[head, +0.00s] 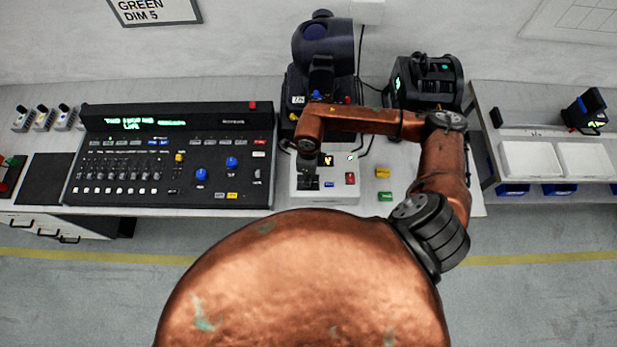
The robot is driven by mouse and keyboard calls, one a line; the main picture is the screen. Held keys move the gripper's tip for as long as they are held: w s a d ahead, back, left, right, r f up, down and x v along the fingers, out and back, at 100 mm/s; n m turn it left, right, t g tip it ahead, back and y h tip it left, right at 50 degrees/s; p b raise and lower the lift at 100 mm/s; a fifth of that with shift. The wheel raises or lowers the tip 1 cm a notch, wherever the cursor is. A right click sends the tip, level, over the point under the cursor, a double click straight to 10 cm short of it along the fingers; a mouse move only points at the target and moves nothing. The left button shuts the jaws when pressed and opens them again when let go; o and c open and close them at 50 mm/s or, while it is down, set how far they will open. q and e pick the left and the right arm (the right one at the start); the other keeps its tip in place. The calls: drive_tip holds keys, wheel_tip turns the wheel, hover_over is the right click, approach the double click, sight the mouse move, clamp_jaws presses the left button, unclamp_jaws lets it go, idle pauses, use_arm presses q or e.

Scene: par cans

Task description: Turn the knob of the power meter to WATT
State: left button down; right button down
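A white box with a small dark display, a red button and a blue button, which looks like the power meter (340,196), sits at the bench's front edge. My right arm reaches in from the right and bends down over its left side. My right gripper (308,183) is small and dark, low over the box's left part. It covers whatever is there, so I cannot see the knob or its setting. I cannot tell whether the fingers touch anything or how far apart they are. My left gripper is not in view.
A black lighting console (175,160) stands left of the box. A dark moving-head lamp (322,45) stands behind it, and a black fixture (428,82) behind right. Yellow (383,172) and green (385,197) blocks lie to the right. A second table (545,125) is further right.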

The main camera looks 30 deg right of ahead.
drive_tip(key=c, duration=1.8)
unclamp_jaws()
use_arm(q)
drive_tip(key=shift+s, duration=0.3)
use_arm(e)
drive_tip(key=shift+o, duration=0.2)
wheel_tip(320, 180, up, 12)
drive_tip(key=shift+w+d, duration=0.25)
